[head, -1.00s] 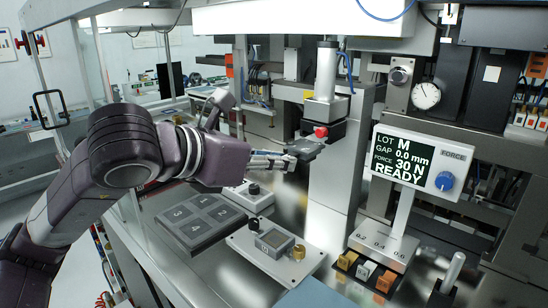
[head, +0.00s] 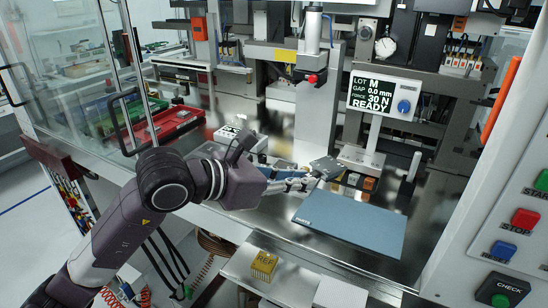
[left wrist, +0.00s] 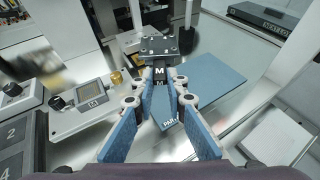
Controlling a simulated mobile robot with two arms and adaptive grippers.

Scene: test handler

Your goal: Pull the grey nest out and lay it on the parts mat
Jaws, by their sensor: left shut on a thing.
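The grey nest (head: 328,167) is a dark flat plate with holes, and a block marked M (left wrist: 159,72) shows at its near side in the left wrist view. My left gripper (head: 311,180) is shut on the nest and holds it raised, clear of the press. The nest also shows in the left wrist view (left wrist: 160,44), ahead of the blue fingers. The parts mat (head: 350,222) is a blue-grey sheet on the steel bench, just right of and below the nest in the head view. It is bare, and the gripper partly hides it in the left wrist view (left wrist: 212,82). My right gripper is not in view.
The press column with its red knob (head: 311,78) stands behind. The READY display (head: 384,94) and small coloured blocks (head: 353,179) are beyond the mat. A lever (head: 413,167) stands upright behind the mat's right side. A yellow REF block (head: 264,263) is at the front.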

